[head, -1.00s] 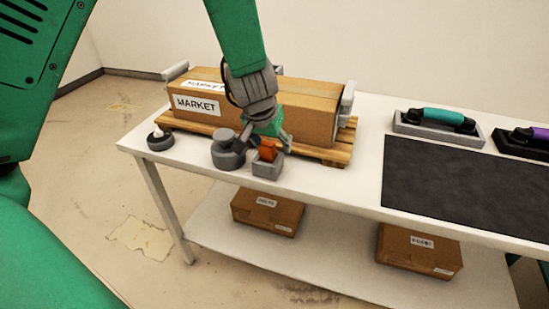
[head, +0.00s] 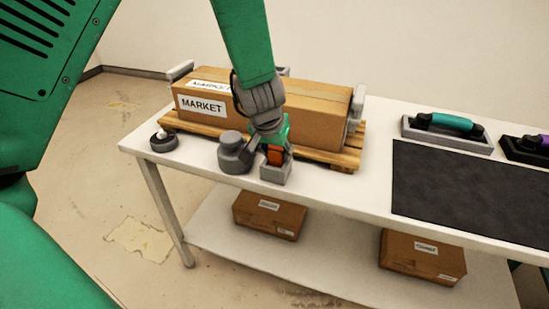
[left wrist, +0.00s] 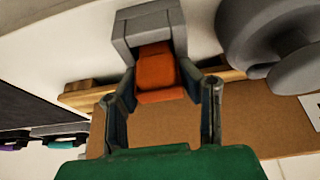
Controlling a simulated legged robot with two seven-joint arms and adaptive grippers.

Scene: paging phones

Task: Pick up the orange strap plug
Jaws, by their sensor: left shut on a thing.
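The orange strap plug (head: 275,155) sits in a small grey holder (head: 276,173) near the front edge of the table. My left gripper (head: 273,150) comes down over it from above and is shut on the plug. In the left wrist view the orange plug (left wrist: 156,75) lies between the two fingers (left wrist: 165,95), with its far end still inside the grey holder (left wrist: 150,32). The lower part of the plug is hidden by the holder. My right gripper is not in view.
A grey round knob-topped piece (head: 235,157) stands close left of the holder. A cardboard MARKET box (head: 320,120) on a wooden pallet (head: 345,160) is just behind. A small dark round piece (head: 163,141) is farther left; a dark mat (head: 470,190) lies right.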

